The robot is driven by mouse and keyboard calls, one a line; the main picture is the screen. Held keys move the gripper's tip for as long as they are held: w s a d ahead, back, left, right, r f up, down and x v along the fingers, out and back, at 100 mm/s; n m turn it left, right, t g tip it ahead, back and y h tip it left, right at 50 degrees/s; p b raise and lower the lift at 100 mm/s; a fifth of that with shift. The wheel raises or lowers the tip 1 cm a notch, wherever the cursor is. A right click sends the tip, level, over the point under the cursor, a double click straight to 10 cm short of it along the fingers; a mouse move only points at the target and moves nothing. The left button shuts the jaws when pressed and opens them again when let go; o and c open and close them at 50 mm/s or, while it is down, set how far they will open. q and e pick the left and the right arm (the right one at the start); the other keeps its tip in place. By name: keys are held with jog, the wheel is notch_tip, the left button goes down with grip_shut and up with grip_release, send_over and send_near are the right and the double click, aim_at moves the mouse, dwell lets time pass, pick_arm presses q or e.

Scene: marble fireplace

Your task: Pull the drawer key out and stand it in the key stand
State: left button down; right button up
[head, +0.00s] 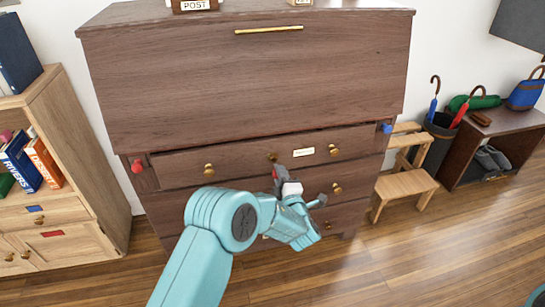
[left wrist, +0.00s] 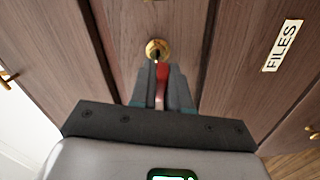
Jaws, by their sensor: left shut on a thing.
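The drawer key (left wrist: 162,72) has a red head and sits between the fingers of my left gripper (left wrist: 163,86) in the left wrist view. My left gripper is shut on it, right in front of the brass keyhole plate (left wrist: 157,48). The key's shaft is mostly hidden, and I cannot tell whether its tip is inside the keyhole. In the head view my left gripper (head: 277,178) is at the top drawer (head: 230,159) of the dark wooden desk, just below the keyhole plate (head: 272,156). I cannot make out the key stand. My right gripper is not in view.
The top drawer has brass knobs (head: 209,169) and a label (head: 304,152). A POST holder (head: 194,5) stands on the desk top. A pale bookcase (head: 67,110) is at left. A stool (head: 405,184) and an umbrella bin (head: 437,138) are at right. Front floor is clear.

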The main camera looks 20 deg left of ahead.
pick_arm(q)
jog(key=p+v, duration=0.1)
jog(key=v, duration=0.6)
dwell(0.8)
dwell(0.3)
jog(key=s+a+r+m+h, duration=0.1)
jog(key=s+a+r, duration=0.1)
jog(key=r, duration=0.5)
jog(key=s+a+r, duration=0.3)
jog(key=r, duration=0.4)
jog(key=s+d+r+n+g+y+p, duration=0.1)
jog(key=s+r+n+g+y+p, duration=0.1)
jog(key=s+p, duration=0.4)
jog(key=s+d+r+n+g+y+p, duration=0.1)
jog(key=s+p, duration=0.5)
jog(key=p, duration=0.9)
jog(key=shift+r+n+g+y, duration=0.45)
jog(key=shift+n+y, duration=0.25)
jog(key=shift+y, duration=0.4)
